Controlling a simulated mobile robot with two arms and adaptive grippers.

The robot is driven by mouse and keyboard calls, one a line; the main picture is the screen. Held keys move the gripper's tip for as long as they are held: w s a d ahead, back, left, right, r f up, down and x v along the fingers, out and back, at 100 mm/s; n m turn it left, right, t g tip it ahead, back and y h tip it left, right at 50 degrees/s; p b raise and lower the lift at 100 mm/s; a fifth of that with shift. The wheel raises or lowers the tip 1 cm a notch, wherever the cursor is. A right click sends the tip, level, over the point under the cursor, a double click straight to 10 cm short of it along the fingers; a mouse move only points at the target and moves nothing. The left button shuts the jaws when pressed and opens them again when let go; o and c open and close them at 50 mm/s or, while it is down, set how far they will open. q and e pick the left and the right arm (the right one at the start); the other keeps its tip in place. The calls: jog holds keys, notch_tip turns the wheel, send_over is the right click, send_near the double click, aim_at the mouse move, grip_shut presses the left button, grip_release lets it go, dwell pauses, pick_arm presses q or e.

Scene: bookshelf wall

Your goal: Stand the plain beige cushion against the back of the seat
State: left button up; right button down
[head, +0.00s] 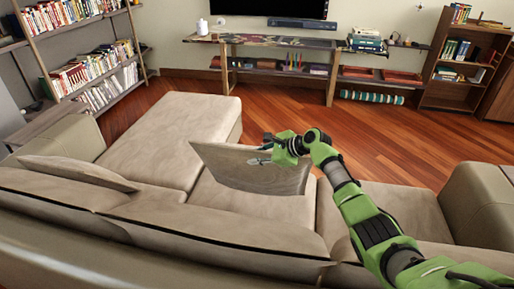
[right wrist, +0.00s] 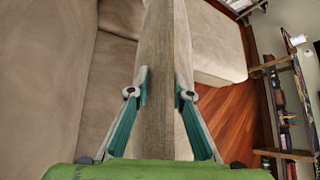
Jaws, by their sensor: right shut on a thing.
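A flat beige cushion (head: 235,176) is held upright, slightly tilted, over the middle of the sofa seat (head: 330,215). Its broad face is toward me in the head view. My right gripper (head: 264,153) is shut on its upper right part; in the right wrist view the fingers (right wrist: 161,92) press on both sides of the cushion (right wrist: 157,45), seen edge on. The sofa back (head: 205,232) is nearer to me than the cushion, with a gap of seat between them. Whether its lower edge touches the seat is unclear. My left gripper is not in view.
Another beige cushion (head: 78,172) leans at the left part of the sofa back. The chaise part (head: 180,118) of the seat is bare. A sofa arm (head: 478,200) bounds the right side. Bookshelves (head: 95,75) and a low console (head: 280,42) stand beyond open wooden floor.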

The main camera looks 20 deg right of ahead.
jog(key=shift+s+a+r+p, duration=0.1)
jog(key=shift+s+a+p, duration=0.15)
jog(key=shift+s+p, duration=0.1)
jog(key=s+a+f+p, duration=0.5)
jog(key=s+f, duration=0.2)
jog(key=f, duration=0.1)
jog(key=shift+s+a, duration=0.15)
jog(key=shift+s, duration=0.25)
jog(key=shift+f, duration=0.1)
